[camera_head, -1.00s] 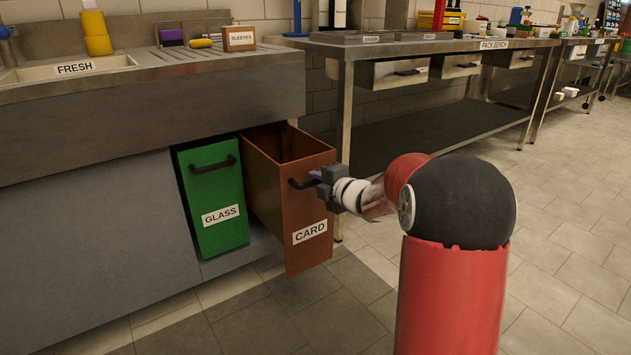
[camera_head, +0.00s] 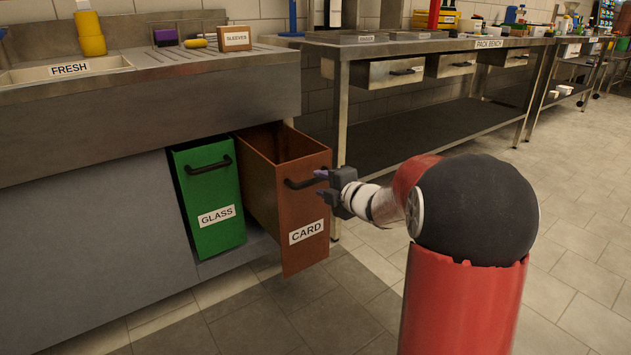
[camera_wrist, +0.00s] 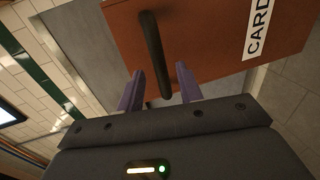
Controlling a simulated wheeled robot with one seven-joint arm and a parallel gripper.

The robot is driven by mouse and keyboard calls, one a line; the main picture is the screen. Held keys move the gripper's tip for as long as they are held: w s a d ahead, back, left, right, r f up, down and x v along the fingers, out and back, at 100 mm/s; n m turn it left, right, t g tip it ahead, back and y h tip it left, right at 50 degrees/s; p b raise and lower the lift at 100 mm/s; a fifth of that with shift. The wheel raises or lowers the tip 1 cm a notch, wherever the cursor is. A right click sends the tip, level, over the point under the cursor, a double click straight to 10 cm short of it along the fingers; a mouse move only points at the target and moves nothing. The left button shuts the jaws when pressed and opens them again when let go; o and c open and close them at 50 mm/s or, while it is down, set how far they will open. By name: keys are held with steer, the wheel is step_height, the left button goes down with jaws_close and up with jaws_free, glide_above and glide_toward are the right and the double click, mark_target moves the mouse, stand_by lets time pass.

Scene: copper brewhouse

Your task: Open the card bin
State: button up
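The brown card bin (camera_head: 266,176), labelled CARD, stands pulled well out from under the sink counter, and its open top shows. Its dark bar handle (camera_head: 306,182) is on the front face; it also shows in the wrist view (camera_wrist: 154,50). My gripper (camera_head: 322,184) is just right of the handle, in front of the bin. In the wrist view my gripper (camera_wrist: 158,80) has its two purple fingers apart, with nothing held between them. The near end of the handle lies close to the gap between the fingertips.
The green glass bin (camera_head: 210,190) sits left of the card bin, nearly flush under the counter. The pack bench (camera_head: 430,45) with drawers stands behind to the right. Tiled floor (camera_head: 350,290) in front of the bins is clear.

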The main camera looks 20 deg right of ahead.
steer(key=shift+v, duration=1.8)
steer(key=s+r+m+g+h+p, duration=0.2)
steer(key=s+r+m+h+p, duration=0.45)
steer(key=s+r+m, duration=0.35)
steer(key=s+a+m+g+y+p, duration=0.1)
steer(key=s+a+m+g+p, duration=0.1)
steer(key=s, duration=0.9)
steer(key=s+a+f+m+g+p, duration=0.1)
steer(key=s+a+m+g+p, duration=0.2)
steer(key=s, duration=0.9)
steer(key=a+m+g, duration=0.2)
steer(key=a+m, duration=0.2)
steer(key=m, duration=0.2)
steer(key=shift+a+m+y, duration=0.3)
steer(key=shift+a+y, duration=0.05)
